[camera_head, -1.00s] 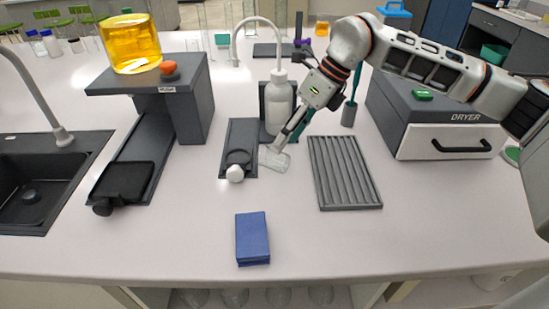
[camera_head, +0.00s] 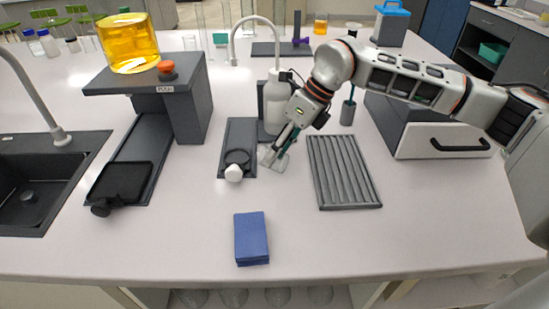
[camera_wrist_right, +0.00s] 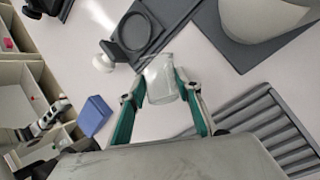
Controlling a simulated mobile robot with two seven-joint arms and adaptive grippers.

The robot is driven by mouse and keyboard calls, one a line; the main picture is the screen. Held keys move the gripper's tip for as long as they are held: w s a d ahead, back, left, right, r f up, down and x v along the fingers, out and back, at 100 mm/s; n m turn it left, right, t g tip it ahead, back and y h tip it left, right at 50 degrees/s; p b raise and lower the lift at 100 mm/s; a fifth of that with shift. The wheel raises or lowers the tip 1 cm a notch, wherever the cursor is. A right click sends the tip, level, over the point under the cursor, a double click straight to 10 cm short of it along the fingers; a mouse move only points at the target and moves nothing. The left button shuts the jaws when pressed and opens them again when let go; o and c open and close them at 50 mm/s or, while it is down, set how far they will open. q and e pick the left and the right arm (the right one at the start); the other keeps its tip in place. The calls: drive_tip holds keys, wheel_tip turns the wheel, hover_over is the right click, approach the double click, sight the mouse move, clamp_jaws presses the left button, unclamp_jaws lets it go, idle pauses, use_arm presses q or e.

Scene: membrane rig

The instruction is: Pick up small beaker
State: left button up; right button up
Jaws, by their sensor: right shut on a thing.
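The small beaker (camera_wrist_right: 161,80) is clear glass. In the right wrist view it sits between the two green-padded fingers of my right gripper (camera_wrist_right: 160,92), which is shut on it. In the head view the beaker (camera_head: 269,157) shows faintly between the black holder and the ribbed rack, at my right gripper's fingertips (camera_head: 275,154). It looks tilted there, and I cannot tell whether it touches the table. My left gripper is not in view.
A black holder with a ring and white knob (camera_head: 234,172) is just left of the beaker. A white wash bottle (camera_head: 276,103) stands behind. A ribbed grey rack (camera_head: 343,172) lies to the right. A blue block (camera_head: 251,238) is in front, with free table around it.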

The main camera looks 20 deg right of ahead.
drive_tip(key=shift+r, duration=0.1)
wheel_tip(320, 180, up, 20)
drive_tip(key=p, duration=0.1)
idle(0.4)
